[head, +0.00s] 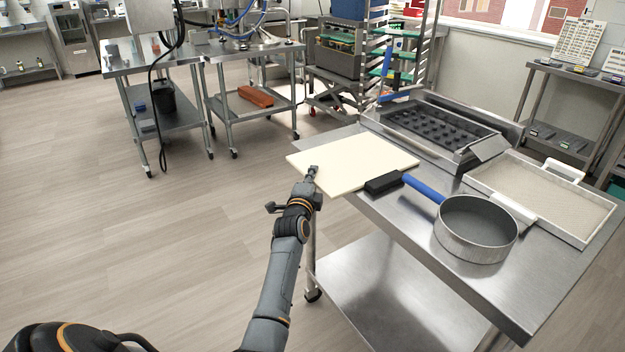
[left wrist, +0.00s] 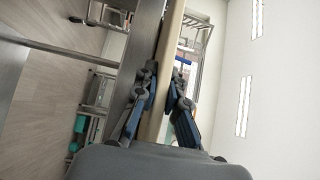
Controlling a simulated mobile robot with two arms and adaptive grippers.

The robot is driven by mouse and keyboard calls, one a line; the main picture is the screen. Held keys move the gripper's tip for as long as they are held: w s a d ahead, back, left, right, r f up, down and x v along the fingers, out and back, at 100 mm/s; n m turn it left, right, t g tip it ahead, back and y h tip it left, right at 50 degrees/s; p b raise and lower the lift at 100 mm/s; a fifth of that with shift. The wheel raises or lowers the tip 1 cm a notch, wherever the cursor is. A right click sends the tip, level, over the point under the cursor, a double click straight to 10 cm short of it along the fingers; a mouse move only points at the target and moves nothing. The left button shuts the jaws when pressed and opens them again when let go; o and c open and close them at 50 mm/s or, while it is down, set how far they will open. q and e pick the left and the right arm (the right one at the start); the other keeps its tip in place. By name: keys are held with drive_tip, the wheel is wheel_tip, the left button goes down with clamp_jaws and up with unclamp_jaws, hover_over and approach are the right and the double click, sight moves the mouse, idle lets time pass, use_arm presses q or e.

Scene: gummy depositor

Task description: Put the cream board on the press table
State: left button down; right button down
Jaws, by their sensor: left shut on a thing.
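The cream board (head: 358,160) lies flat on the near steel table (head: 440,238), at its far left corner, and sticks out a little past the table edge. My left gripper (head: 313,173) is shut on the board's near left edge. In the left wrist view the board (left wrist: 166,75) shows edge-on between the two fingers of the left gripper (left wrist: 160,98). The press table is not clearly marked; a steel table with a machine and blue hoses (head: 250,47) stands at the back. My right gripper is not in view.
A black block (head: 383,183) and a blue-handled round sieve (head: 476,228) sit close to the board. A black moulded tray (head: 440,128) and a white tray of powder (head: 540,196) stand behind and right. A rack (head: 400,50) stands behind. The floor at left is clear.

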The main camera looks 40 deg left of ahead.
use_arm(q)
drive_tip(key=shift+r, duration=0.15)
drive_tip(key=c, duration=1.7)
unclamp_jaws()
drive_tip(key=shift+f, duration=0.25)
drive_tip(key=o, duration=0.3)
drive_tip(key=shift+r, duration=0.15)
